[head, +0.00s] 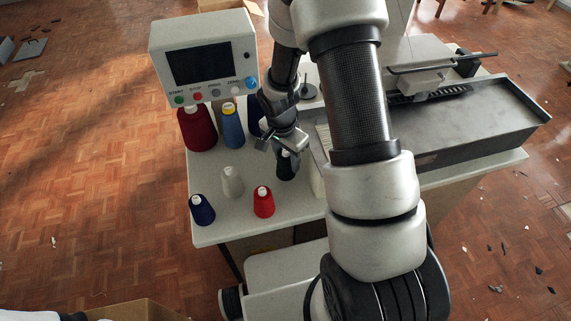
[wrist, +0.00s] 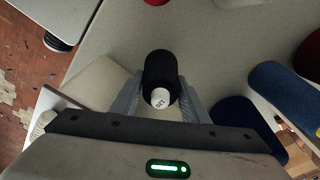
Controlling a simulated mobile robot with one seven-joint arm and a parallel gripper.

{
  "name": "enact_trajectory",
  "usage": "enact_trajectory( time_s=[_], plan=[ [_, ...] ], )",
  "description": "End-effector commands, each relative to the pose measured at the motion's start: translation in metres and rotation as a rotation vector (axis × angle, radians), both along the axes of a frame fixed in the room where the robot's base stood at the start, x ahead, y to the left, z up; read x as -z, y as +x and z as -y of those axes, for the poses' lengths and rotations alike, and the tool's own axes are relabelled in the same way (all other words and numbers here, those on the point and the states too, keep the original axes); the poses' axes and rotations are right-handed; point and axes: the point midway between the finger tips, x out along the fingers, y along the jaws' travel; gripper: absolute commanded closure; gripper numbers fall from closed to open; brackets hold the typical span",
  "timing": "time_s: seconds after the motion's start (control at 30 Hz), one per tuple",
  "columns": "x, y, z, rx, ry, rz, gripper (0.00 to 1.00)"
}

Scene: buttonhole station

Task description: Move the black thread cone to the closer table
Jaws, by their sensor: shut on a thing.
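The black thread cone (head: 286,168) stands on the pale table (head: 214,226) beside the sewing machine. My gripper (head: 287,143) reaches down over it from above. In the wrist view the black cone (wrist: 160,72), with its white top, sits between the two fingers of my gripper (wrist: 158,100), which are shut on it. The cone looks upright and I cannot tell whether it is clear of the tabletop. I cannot clearly make out a second, closer table.
Nearby on the table stand a red cone (head: 263,203), a white cone (head: 232,182), a small navy cone (head: 202,210), a blue cone (head: 232,128) and a large dark red cone (head: 196,130). A control panel (head: 204,68) rises behind; the machine bed (head: 470,125) is right.

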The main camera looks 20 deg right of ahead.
Motion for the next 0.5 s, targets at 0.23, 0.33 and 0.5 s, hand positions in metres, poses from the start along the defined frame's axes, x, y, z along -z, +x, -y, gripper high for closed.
enact_trajectory(
  time_s=[0.23, 0.33, 0.5],
  plan=[
    [0.024, 0.0, 0.0, -0.003, 0.0, 0.001, 0.84],
    [0.023, 0.0, 0.0, -0.002, 0.0, 0.001, 0.84],
    [0.028, 0.0, 0.0, -0.001, 0.0, 0.0, 0.84]
  ],
)
